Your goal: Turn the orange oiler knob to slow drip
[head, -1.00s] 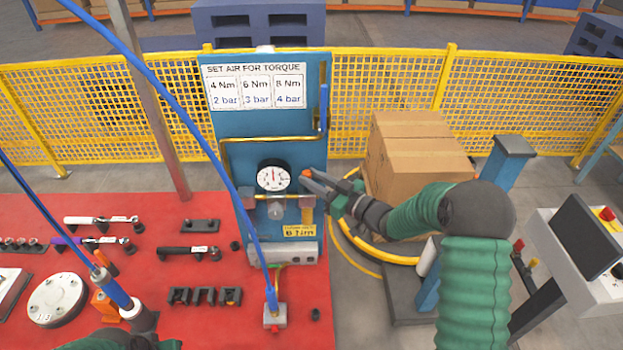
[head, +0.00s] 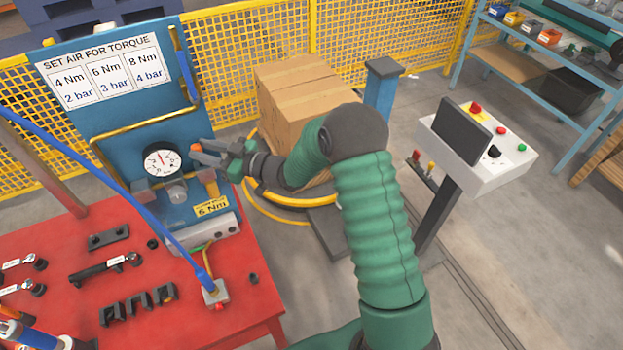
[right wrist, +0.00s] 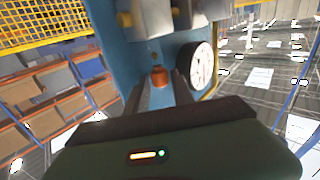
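The orange oiler knob (right wrist: 159,76) shows in the right wrist view, between and just beyond the fingertips of my right gripper (right wrist: 162,86). The fingers are apart, with a gap on each side of the knob; contact cannot be made out. In the head view my right gripper (head: 207,152) reaches from the right to the blue panel (head: 110,118), at the knob (head: 197,148), just right of the white pressure gauge (head: 161,161). An amber oiler bowl (head: 209,185) hangs below. My left gripper is not visible in the head view.
A red table (head: 75,255) stands below the panel with wrenches and sockets. A blue hose (head: 110,195) crosses in front of the panel. Cardboard boxes (head: 300,95), a yellow fence (head: 225,85) and a control console (head: 475,140) stand behind and to the right.

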